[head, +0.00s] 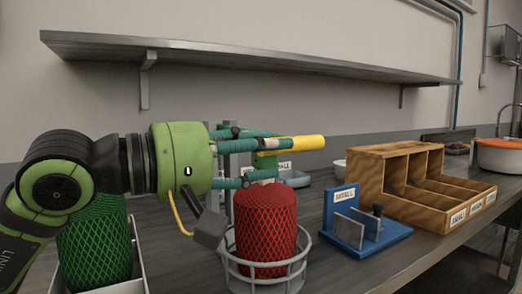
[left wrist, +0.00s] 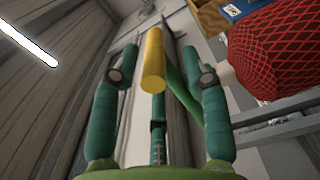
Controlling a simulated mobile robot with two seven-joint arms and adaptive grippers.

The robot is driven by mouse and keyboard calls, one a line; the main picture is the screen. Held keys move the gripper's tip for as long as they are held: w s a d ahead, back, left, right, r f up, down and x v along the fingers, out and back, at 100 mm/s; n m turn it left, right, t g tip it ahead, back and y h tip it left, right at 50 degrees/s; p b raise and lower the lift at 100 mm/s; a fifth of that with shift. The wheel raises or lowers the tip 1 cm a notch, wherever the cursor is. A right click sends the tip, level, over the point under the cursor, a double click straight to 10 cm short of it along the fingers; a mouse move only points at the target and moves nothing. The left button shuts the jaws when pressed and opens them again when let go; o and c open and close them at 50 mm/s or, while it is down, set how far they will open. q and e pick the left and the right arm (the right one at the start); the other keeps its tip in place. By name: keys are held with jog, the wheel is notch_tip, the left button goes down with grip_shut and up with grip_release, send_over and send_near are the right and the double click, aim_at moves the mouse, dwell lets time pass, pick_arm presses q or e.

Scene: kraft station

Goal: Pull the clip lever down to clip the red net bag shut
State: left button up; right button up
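The red net bag (head: 265,225) stands upright in a round grey wire basket (head: 267,284). It also shows at the upper right in the left wrist view (left wrist: 285,50). The yellow handle of the clip lever (head: 300,143) sticks out to the right above the bag, in front of a green and grey stand (head: 228,172). My left gripper (head: 278,157) reaches in from the left at handle height, its teal fingers spread apart. In the left wrist view the yellow handle (left wrist: 152,62) lies between the spread fingers, with no clear contact. My right gripper is not in view.
A green net bag (head: 95,245) stands in a white tray at left. A blue stand labelled SMALL (head: 368,236) and a wooden compartment box (head: 405,165) are to the right. A long shelf (head: 250,58) hangs above.

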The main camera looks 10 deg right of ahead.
pick_arm(q)
jog(key=shift+r, duration=0.1)
jog(key=v, duration=1.2)
